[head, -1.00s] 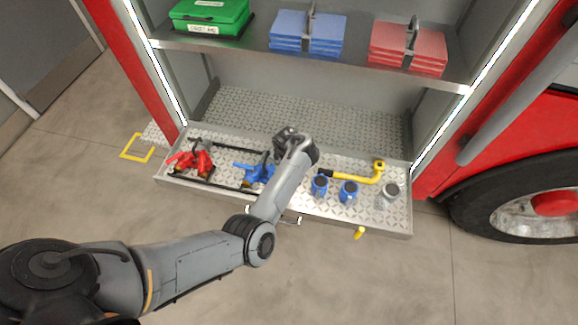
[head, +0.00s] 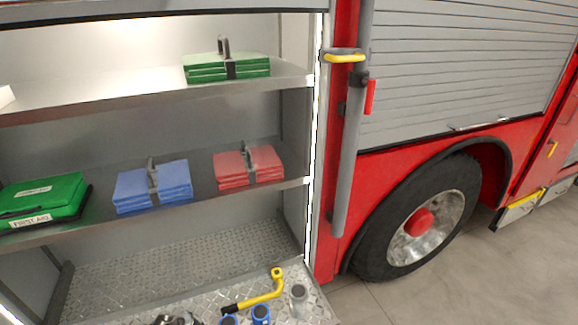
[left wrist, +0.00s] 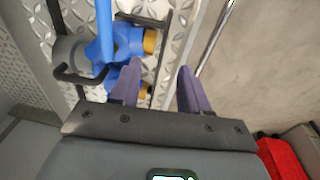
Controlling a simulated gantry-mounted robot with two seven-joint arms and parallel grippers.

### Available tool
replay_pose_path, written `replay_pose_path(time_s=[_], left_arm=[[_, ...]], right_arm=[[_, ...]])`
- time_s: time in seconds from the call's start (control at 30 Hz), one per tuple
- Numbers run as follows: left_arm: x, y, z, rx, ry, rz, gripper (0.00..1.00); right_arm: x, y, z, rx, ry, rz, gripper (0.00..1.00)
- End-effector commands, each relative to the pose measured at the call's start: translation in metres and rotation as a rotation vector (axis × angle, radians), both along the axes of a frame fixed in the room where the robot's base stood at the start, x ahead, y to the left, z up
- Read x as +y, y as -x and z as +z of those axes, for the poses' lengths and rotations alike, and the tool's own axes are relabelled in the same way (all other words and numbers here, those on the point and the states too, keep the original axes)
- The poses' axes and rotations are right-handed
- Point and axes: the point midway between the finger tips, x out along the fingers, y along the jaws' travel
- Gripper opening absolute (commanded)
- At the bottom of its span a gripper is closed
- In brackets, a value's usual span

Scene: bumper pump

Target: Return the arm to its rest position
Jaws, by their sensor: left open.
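My left gripper (left wrist: 160,70) shows in the left wrist view, with its two purple fingers apart and nothing between them. A blue nozzle with a brass-coloured end (left wrist: 108,45) lies on the diamond-plate tray (left wrist: 182,18) beside the left finger. I cannot tell whether the finger touches it. In the head view, a dark part at the bottom edge seems to belong to my left arm; its fingers are out of sight there. My right gripper is in neither view.
Above are shelves with a green first aid case (head: 42,198) and blue (head: 150,188), red (head: 240,168) and green (head: 225,68) folded bundles. A truck wheel (head: 420,220) stands right.

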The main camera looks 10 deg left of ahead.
Motion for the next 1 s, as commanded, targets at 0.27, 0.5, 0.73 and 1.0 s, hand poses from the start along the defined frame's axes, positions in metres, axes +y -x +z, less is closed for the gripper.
replay_pose_path(time_s=[0.27, 0.5, 0.73, 1.0], left_arm=[[0.062, 0.145, -0.061, 0.146, -0.174, -0.153, 0.45], [0.046, 0.192, -0.033, 0.118, -0.232, -0.672, 0.45], [-0.055, 0.210, 0.038, 0.037, -0.193, -1.340, 0.45], [-0.144, 0.208, 0.136, -0.088, -0.255, -1.896, 0.45]], right_arm=[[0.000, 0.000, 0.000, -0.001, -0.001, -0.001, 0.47], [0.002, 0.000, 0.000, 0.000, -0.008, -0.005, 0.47], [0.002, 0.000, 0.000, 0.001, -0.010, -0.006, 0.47], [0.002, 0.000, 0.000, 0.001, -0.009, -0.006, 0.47]])
